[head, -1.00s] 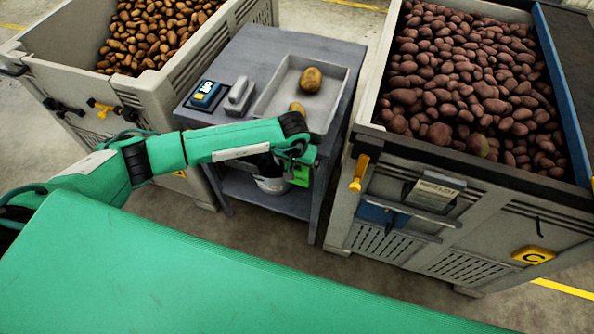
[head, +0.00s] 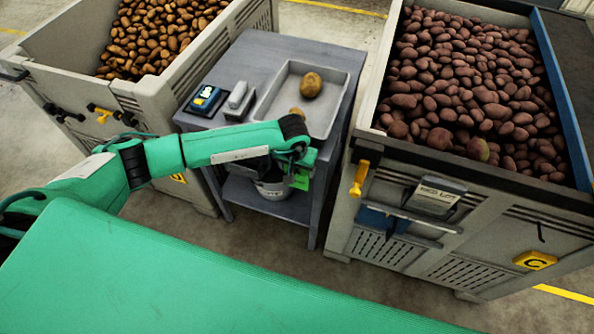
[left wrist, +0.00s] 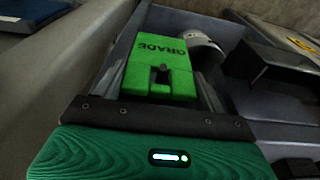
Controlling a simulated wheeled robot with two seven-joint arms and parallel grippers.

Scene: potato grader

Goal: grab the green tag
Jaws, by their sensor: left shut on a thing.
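The green tag (left wrist: 160,62) shows in the left wrist view, with dark lettering that reads "GRADE" and a slot in its near end. It also shows in the head view as a small bright green patch (head: 300,181) below my left gripper (head: 294,170). In the left wrist view my left gripper (left wrist: 158,92) is shut on the tag, at its near end. In the head view the arm's green end hides most of the fingers. My right gripper is in neither view.
A grey table (head: 262,52) holds a tray (head: 338,88) with two potatoes and a blue-grey device (head: 205,100). A white bucket (head: 271,189) stands on its lower shelf. Potato crates flank it, left (head: 185,85) and right (head: 480,215). A green surface (head: 200,270) fills the foreground.

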